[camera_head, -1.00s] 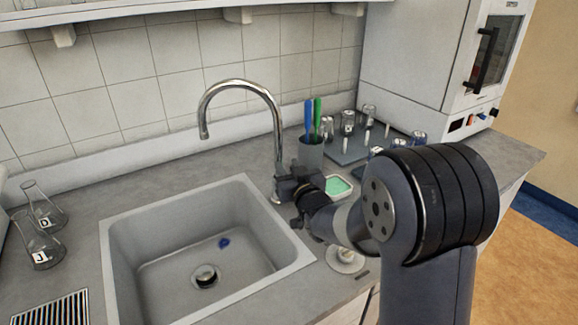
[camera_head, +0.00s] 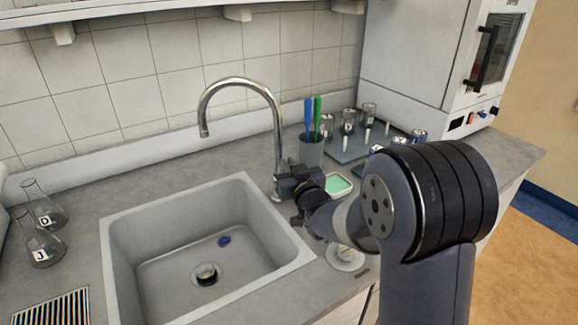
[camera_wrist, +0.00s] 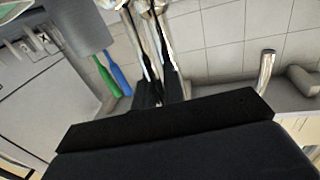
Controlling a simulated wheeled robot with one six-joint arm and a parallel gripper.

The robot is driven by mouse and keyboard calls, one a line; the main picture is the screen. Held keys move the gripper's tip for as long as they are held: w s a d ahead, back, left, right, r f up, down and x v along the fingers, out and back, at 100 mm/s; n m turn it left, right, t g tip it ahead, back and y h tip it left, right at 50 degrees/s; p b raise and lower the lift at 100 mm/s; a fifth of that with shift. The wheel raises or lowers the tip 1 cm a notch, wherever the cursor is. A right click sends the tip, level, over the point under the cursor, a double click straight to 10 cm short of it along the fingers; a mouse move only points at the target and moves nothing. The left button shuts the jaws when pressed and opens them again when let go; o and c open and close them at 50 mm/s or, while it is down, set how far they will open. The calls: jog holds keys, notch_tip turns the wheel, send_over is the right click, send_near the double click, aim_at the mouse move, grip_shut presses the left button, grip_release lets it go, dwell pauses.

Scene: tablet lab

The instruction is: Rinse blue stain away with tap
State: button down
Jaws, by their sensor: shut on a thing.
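The chrome tap (camera_head: 243,84) arches over the back of the grey sink (camera_head: 110,250), its spout pointing down. I see no water coming from it. A small blue stain (camera_head: 224,241) lies on the sink floor, beside the drain (camera_head: 206,275). My gripper (camera_head: 282,187) is at the lower part of the tap, right of the sink, and is shut on it. In the wrist view my black fingers (camera_wrist: 162,92) close around the chrome tap part (camera_wrist: 158,40). The exact part gripped is partly hidden by the fingers.
A grey cup (camera_head: 311,152) with a blue and a green tool stands just right of my gripper. Flasks (camera_head: 42,245) stand left of the sink. A white oven-like cabinet (camera_head: 430,60) is at the back right.

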jog(key=b, duration=0.3)
jog(key=shift+s+a+f+n, duration=0.15)
jog(key=shift+a+f+n, duration=0.15)
jog(key=shift+n, duration=0.1)
jog(key=b, duration=0.1)
jog(key=n+b, duration=0.1)
jog(key=b, duration=0.1)
jog(key=shift+s+a+r, duration=0.2)
jog(key=shift+a, duration=0.05)
jog(key=shift+r, duration=0.1)
jog(key=c, duration=1.5)
grip_release()
jog(key=shift+s, duration=0.1)
jog(key=b+v, duration=0.1)
jog(key=v, duration=0.9)
jog(key=shift+s+d, duration=0.15)
jog(key=shift+s, duration=0.15)
